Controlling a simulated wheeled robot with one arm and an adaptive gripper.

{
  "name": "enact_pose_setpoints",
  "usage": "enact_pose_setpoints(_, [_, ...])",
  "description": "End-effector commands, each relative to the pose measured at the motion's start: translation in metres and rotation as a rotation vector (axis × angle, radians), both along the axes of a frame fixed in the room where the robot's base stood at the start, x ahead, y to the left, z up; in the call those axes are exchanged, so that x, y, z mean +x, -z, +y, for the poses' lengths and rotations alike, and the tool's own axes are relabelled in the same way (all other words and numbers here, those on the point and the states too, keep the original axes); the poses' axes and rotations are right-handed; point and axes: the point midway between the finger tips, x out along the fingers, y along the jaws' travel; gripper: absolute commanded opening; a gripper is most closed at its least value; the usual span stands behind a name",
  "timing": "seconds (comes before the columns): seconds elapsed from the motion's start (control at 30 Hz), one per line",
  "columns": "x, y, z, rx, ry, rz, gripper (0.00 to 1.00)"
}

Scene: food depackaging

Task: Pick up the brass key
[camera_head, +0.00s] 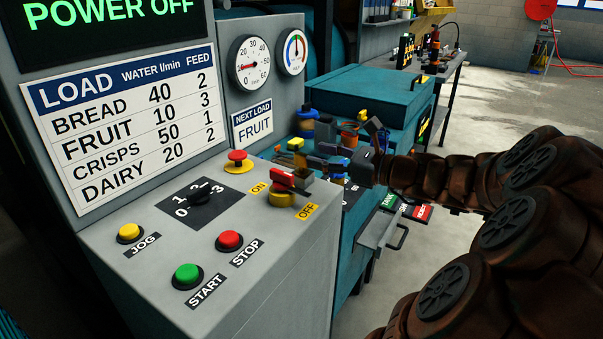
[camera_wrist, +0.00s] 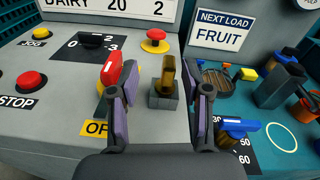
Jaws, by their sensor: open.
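The brass key (camera_wrist: 168,74) stands upright in a small grey block (camera_wrist: 163,98) on the console top, near its right edge.
A red-handled ON/OFF switch (camera_head: 290,181) stands close to the key, beside my left finger in the wrist view. A red emergency button (camera_head: 238,158) is behind it. A teal bench (camera_head: 360,95) with tools and pots lies to the right.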

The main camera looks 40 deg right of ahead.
Motion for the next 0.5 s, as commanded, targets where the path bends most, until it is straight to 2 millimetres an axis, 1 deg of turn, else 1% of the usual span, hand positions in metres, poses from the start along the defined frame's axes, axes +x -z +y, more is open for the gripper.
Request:
enact_pose_setpoints(0.03, [-0.004, 0.016, -0.004, 0.042, 0.013, -0.001, 0.48])
enact_pose_setpoints(0.23, [-0.014, 0.043, -0.011, 0.168, 0.042, -0.009, 0.48])
enact_pose_setpoints(0.3, [-0.014, 0.038, -0.011, 0.167, 0.042, -0.011, 0.48])
enact_pose_setpoints(0.5, [-0.012, 0.038, -0.01, 0.164, 0.039, -0.011, 0.48])
